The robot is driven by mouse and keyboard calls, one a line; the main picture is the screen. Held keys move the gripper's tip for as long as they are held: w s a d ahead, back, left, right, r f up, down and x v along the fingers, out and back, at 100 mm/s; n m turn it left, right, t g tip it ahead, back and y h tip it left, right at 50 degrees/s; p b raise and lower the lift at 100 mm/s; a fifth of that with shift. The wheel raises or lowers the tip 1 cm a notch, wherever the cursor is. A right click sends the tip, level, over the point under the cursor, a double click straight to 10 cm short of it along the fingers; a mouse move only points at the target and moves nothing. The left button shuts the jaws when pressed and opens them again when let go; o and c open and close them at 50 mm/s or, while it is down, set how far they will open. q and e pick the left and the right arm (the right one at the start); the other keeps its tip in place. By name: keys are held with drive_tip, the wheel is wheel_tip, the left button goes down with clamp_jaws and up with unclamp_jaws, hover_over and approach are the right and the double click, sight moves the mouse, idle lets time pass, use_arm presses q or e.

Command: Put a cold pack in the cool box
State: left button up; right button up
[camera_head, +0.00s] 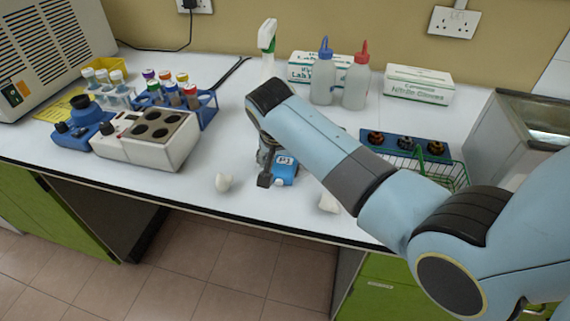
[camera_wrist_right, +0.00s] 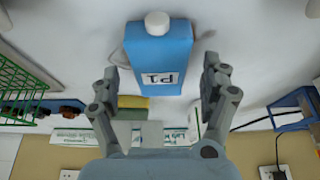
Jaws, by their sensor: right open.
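My forearm hides part of this spot. A grey open-topped box (camera_head: 490,135), possibly the cool box, stands at the right. My left gripper is not in view.
A green wire basket (camera_head: 445,172) and a blue rack (camera_head: 405,146) of dark-topped bottles stand between the pack and the box. A white heating block (camera_head: 145,138) is on the left. Wash bottles (camera_head: 355,82) stand at the back.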

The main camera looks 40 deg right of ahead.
drive_tip(key=shift+f, duration=0.25)
idle(0.3)
drive_tip(key=c, duration=1.5)
drive_tip(key=shift+r, duration=0.1)
